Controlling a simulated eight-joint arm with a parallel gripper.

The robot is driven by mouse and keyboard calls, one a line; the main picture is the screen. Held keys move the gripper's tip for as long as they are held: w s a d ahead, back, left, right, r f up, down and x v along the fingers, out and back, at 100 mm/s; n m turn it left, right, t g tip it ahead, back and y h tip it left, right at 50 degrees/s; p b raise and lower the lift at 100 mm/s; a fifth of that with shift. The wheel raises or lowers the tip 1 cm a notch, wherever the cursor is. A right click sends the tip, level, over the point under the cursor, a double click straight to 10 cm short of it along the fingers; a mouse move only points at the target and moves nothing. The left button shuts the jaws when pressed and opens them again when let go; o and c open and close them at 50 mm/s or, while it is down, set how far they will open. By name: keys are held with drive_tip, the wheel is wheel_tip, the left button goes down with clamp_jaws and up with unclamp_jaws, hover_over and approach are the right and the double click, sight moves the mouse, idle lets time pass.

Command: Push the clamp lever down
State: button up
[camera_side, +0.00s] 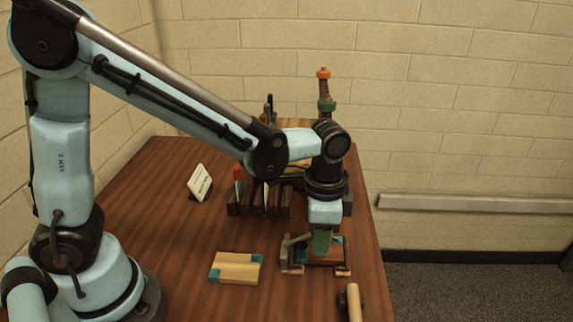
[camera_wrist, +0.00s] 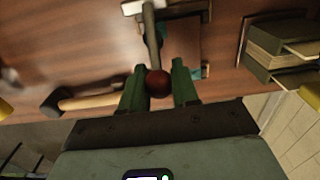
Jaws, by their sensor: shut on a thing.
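The clamp (camera_side: 292,257) stands near the right edge of the wooden table. Its grey lever (camera_wrist: 151,35) shows in the wrist view and ends in a dark red ball knob (camera_wrist: 158,84). My gripper (camera_wrist: 157,84) has its two green fingers on either side of the knob and is shut on it. In the side view my gripper (camera_side: 322,243) points down at the clamp, and its fingers hide the knob. The lever's exact tilt is hard to tell. A dark reddish piece with teal ends (camera_side: 336,243) lies beside the clamp, partly behind my fingers.
A mallet (camera_side: 354,302) lies at the table's front right and shows in the wrist view (camera_wrist: 85,101). A wooden block with teal corners (camera_side: 236,268) lies left of the clamp. Behind stand a tool rack (camera_side: 258,203) and a small card (camera_side: 200,183). The left tabletop has free room.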

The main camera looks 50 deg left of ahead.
drive_tip(key=o, duration=0.6)
drive_tip(key=shift+r, duration=0.15)
drive_tip(key=shift+s+a+r, duration=0.1)
drive_tip(key=shift+a+r, duration=0.05)
drive_tip(key=c, duration=0.6)
drive_tip(key=shift+w+d+f, duration=0.15)
drive_tip(key=shift+f, duration=0.35)
drive_tip(key=shift+w+d+f, duration=0.15)
drive_tip(key=shift+f, duration=0.3)
drive_tip(key=shift+w+d+f, duration=0.15)
drive_tip(key=shift+f, duration=0.35)
